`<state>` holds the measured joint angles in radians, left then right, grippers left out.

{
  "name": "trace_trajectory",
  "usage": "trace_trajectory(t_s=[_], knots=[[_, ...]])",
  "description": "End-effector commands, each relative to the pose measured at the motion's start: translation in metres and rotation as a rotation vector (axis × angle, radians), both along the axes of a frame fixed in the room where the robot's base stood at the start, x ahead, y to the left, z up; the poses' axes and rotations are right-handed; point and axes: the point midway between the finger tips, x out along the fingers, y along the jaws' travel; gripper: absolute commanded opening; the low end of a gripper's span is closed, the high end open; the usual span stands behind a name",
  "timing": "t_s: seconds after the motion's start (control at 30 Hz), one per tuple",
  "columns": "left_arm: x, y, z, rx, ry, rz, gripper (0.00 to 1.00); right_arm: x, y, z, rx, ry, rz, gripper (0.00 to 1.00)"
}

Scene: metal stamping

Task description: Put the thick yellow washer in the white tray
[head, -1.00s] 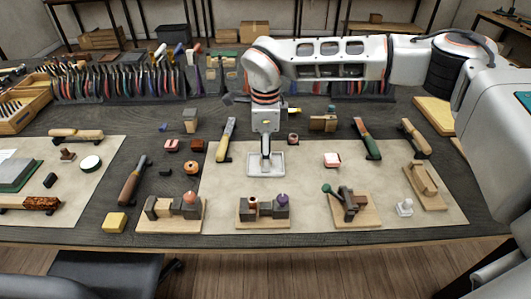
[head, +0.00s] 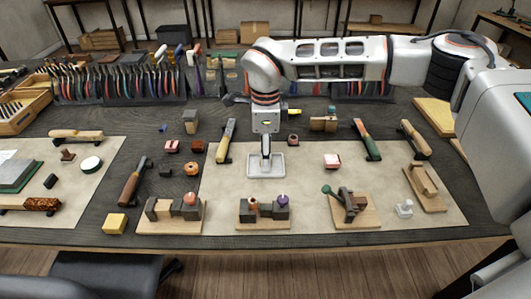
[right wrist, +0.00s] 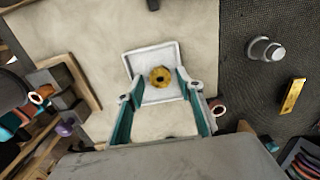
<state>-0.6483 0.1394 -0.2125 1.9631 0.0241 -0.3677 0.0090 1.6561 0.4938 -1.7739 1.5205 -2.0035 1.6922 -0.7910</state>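The white tray (head: 279,171) lies on the beige mat in the middle of the table. The thick yellow washer (right wrist: 160,77), round with a dark hole, shows inside the white tray (right wrist: 139,58) in the right wrist view. It is hidden behind my gripper in the head view. My right gripper (head: 266,157) points down just above the tray. My left gripper is out of view.
Wooden blocks with clamped parts (head: 263,212) stand along the mat's front. A green-handled file (head: 366,139) and a pink block (head: 332,161) lie right of the tray. A yellow-handled file (head: 226,140) lies to its left. Bare mat surrounds the tray.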

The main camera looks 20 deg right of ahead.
Motion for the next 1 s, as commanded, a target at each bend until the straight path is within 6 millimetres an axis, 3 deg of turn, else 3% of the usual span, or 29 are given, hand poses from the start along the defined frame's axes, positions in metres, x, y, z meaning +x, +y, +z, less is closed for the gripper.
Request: trace_trajectory(t_s=[0.57, 1.0], knots=[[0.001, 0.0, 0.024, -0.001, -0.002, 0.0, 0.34, 0.0, 0.0, 0.027, -0.001, 0.001, 0.0, 0.34], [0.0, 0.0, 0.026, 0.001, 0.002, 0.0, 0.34, 0.0, 0.0, 0.029, -0.001, 0.001, -0.001, 0.34]])
